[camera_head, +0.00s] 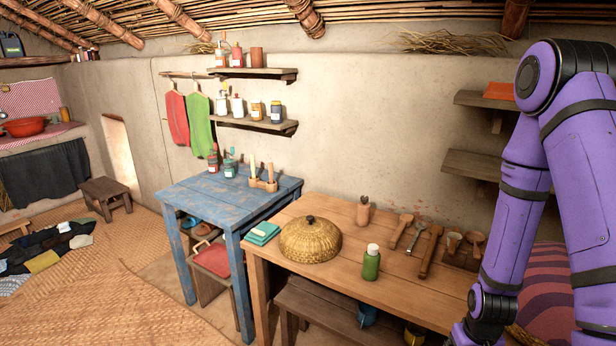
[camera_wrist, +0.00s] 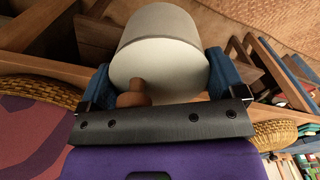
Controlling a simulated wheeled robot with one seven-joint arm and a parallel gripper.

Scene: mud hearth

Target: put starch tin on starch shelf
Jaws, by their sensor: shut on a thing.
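In the wrist view, my gripper (camera_wrist: 160,85) is shut on a pale grey-white cylinder, the starch tin (camera_wrist: 162,45) by its look; no label shows. Its blue fingers sit on either side of the tin. A rounded brown wooden thing shows in front of the tin's near end; I cannot tell what it is. In the head view my gripper and the tin are out of sight, below the purple arm at the right. No shelf is marked as the starch shelf. Candidates are the upper wall shelf (camera_head: 285,73), the lower wall shelf (camera_head: 280,126) and two right-hand shelves (camera_head: 474,166), partly hidden by my arm.
The wooden table (camera_head: 330,276) holds a woven dome basket (camera_head: 310,240), a green bottle (camera_head: 371,262) and several wooden tools. A blue table (camera_head: 215,197) stands to its left with jars on it. Bottles and jars occupy both left wall shelves. The lower right shelf looks bare.

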